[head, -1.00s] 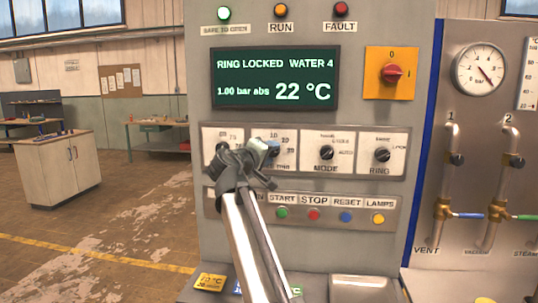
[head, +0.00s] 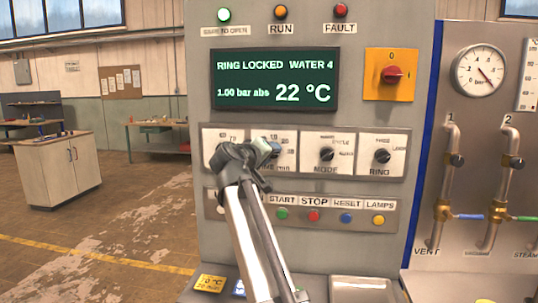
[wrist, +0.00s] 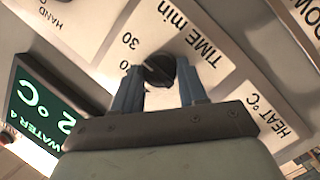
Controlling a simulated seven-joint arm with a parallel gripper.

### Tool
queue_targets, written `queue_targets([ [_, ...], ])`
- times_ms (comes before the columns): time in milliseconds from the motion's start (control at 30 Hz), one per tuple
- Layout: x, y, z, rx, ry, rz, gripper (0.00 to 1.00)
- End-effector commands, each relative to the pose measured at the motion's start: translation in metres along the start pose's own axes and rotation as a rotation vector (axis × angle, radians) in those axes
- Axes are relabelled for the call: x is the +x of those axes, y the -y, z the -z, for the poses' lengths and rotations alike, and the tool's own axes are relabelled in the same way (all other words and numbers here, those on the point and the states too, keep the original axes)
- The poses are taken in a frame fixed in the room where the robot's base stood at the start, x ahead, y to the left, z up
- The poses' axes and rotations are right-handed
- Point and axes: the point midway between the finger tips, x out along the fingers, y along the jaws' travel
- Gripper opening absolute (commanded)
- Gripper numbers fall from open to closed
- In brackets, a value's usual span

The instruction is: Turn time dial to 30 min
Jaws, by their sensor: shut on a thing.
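The time dial (wrist: 160,69) is a black round knob on a white plate marked "TIME min" in the wrist view. The number 30 (wrist: 130,40) is printed beside it, and a light pointer line on the knob lies towards the side with 30. Whether it lines up exactly with 30 I cannot tell. My gripper (wrist: 157,88) is shut on the dial, one blue finger on each side. In the head view my gripper (head: 267,151) covers most of the dial and its scale.
The mode knob (head: 326,154) and ring knob (head: 382,156) are close on the right. A row of buttons with start (head: 282,213) and stop (head: 314,215) lies just below. The display (head: 275,79) above reads "RING LOCKED WATER 4", 1.00 bar abs, 22 °C.

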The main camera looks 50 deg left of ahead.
Motion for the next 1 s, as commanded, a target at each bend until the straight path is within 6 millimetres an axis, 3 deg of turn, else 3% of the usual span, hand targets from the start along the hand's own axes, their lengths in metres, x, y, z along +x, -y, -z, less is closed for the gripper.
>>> queue_targets([
  [33, 0.000, -0.001, 0.001, 0.002, -0.001, -0.001, 0.12],
  [67, 0.000, -0.001, 0.001, 0.002, -0.001, -0.001, 0.44],
  [300, 0.000, 0.000, 0.000, 0.001, 0.000, -0.001, 0.67],
  [667, -0.006, 0.000, 0.000, 0.000, -0.001, 0.000, 0.67],
  [1000, -0.062, 0.000, -0.002, 0.001, -0.002, 0.000, 0.67],
])
